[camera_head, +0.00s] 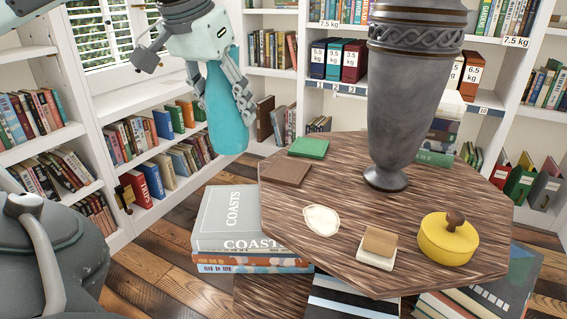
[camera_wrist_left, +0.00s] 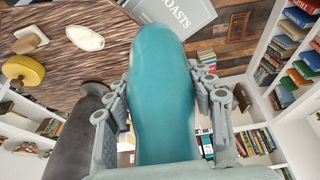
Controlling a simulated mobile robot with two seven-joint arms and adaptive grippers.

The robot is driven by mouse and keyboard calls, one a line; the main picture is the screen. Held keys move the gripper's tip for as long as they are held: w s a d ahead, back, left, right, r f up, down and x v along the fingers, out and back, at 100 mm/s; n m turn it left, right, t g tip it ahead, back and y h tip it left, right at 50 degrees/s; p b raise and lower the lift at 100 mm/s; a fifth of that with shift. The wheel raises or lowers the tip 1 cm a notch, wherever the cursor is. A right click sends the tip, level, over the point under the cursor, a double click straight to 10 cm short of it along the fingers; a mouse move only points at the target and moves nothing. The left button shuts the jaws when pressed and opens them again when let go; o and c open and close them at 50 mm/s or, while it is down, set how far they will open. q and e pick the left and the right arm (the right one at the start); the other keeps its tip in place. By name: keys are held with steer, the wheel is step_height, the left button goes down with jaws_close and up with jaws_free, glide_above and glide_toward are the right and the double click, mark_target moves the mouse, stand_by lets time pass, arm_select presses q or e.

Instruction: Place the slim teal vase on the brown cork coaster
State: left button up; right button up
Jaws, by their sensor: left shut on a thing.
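The slim teal vase (camera_head: 228,125) hangs roughly upright, left of the wooden table in the head view. My left gripper (camera_head: 224,92) is shut on it, with a finger on either side; the upper part is partly hidden by the gripper. In the left wrist view the vase (camera_wrist_left: 162,95) fills the middle between the fingers (camera_wrist_left: 160,90). A flat brown square (camera_head: 286,171), apparently the cork coaster, lies bare at the table's left edge, to the right of and below the vase. I cannot make it out in the wrist view. My right gripper is not in view.
A large grey urn (camera_head: 392,110) stands on the table (camera_head: 430,205). Nearby are a green square (camera_head: 309,148), a pale oval dish (camera_head: 321,220), a tan block (camera_head: 380,242) on a white base, and a yellow lidded pot (camera_head: 447,240). Stacked books (camera_head: 235,222) stand beside the table.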

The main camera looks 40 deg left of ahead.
arm_select(q)
steer(key=w+f, duration=0.6)
steer(key=w, duration=0.1)
steer(key=w+f+p, duration=0.1)
steer(key=w+f, duration=0.3)
steer(key=shift+w+d+f, duration=0.1)
steer(key=shift+w+d, duration=0.05)
steer(key=shift+d, duration=0.15)
steer(key=shift+f, duration=0.25)
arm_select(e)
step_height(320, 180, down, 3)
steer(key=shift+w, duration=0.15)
arm_select(q)
steer(key=shift+f, duration=0.1)
steer(key=o, duration=1.4)
steer(key=shift+f, duration=0.1)
